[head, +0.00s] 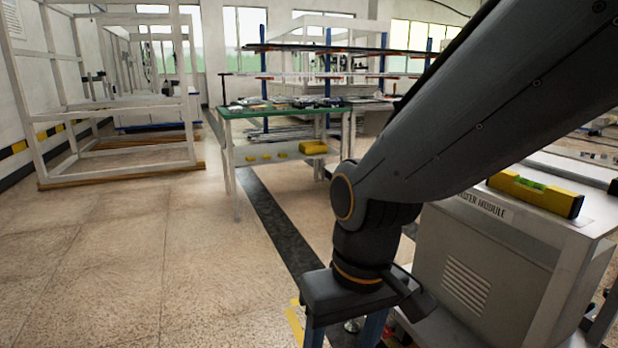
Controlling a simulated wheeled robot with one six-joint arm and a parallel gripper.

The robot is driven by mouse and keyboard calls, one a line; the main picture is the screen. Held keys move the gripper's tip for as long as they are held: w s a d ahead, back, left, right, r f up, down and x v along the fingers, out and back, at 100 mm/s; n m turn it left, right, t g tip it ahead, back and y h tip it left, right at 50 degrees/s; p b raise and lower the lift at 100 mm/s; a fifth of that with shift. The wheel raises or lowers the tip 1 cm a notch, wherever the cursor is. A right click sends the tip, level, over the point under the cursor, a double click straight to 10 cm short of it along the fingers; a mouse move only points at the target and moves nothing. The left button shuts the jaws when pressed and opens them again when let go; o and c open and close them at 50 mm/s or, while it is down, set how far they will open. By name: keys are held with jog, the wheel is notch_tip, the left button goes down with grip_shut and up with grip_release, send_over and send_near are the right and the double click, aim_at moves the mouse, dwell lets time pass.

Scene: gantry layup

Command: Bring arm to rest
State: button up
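My arm reaches in from the upper right of the head view and bends down at a dark wrist. My gripper (346,334) hangs below the wrist at the bottom middle, pointing down. Its two bluish fingers stand apart, with floor showing between them, and I see nothing held. The fingertips are cut off by the bottom edge of the picture. The gripper is just left of a grey cabinet and in front of a green-topped workbench.
The grey cabinet (480,270) carries a yellow spirit level (537,193). The green-topped workbench (290,111) holds several parts, with yellow items on its lower shelf. A white frame (120,104) stands at the left. Tiled floor (130,255) is clear at the left front.

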jog(key=s+d+r+m+p, duration=0.1)
jog(key=d+r+m+p, duration=0.1)
jog(key=d+r+p, duration=0.5)
jog(key=s+d+r+m+h+p, duration=0.1)
jog(key=d+r+m+p, duration=0.1)
jog(key=d+r+p, duration=0.5)
notch_tip(320, 180, up, 5)
jog(key=p, duration=0.9)
jog(key=shift+d+p, duration=0.4)
